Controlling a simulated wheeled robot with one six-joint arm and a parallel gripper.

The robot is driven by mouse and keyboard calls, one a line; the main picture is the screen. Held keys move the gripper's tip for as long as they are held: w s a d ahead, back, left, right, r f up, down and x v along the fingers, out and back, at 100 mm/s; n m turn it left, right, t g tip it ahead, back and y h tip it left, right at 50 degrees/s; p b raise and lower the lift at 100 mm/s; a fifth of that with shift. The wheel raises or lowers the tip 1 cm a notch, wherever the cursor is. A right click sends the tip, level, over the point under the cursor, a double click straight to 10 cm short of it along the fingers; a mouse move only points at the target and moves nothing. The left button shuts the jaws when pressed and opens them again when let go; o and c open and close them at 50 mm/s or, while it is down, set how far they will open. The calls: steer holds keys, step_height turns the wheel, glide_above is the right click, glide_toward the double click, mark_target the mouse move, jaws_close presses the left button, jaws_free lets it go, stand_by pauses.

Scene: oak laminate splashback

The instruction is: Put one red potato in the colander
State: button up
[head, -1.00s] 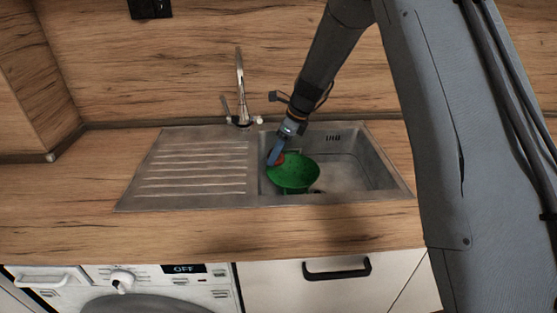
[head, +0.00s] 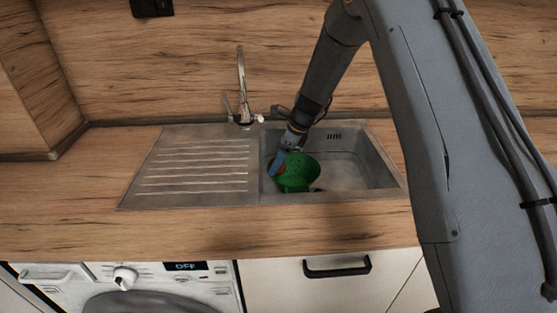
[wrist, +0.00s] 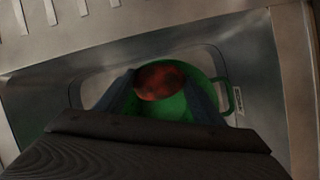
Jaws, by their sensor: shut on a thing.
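The green colander (head: 303,170) sits in the left part of the sink basin. It looks tilted in the head view. My gripper (head: 276,165) reaches down at its left side, shut on a red potato (head: 282,169). In the wrist view the potato (wrist: 159,80) is between the two fingers, with the green colander (wrist: 170,107) around and below it and a colander handle (wrist: 238,100) to the right. The fingers partly hide the colander. I cannot tell whether the potato touches it.
The steel sink basin (head: 358,172) is open to the right of the colander. The ribbed drainboard (head: 195,180) at left is bare. A tap (head: 241,95) stands behind the sink, close to my arm. The wooden counter (head: 70,195) is clear at left.

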steer(key=o, duration=1.1)
steer(key=shift+o, duration=0.2)
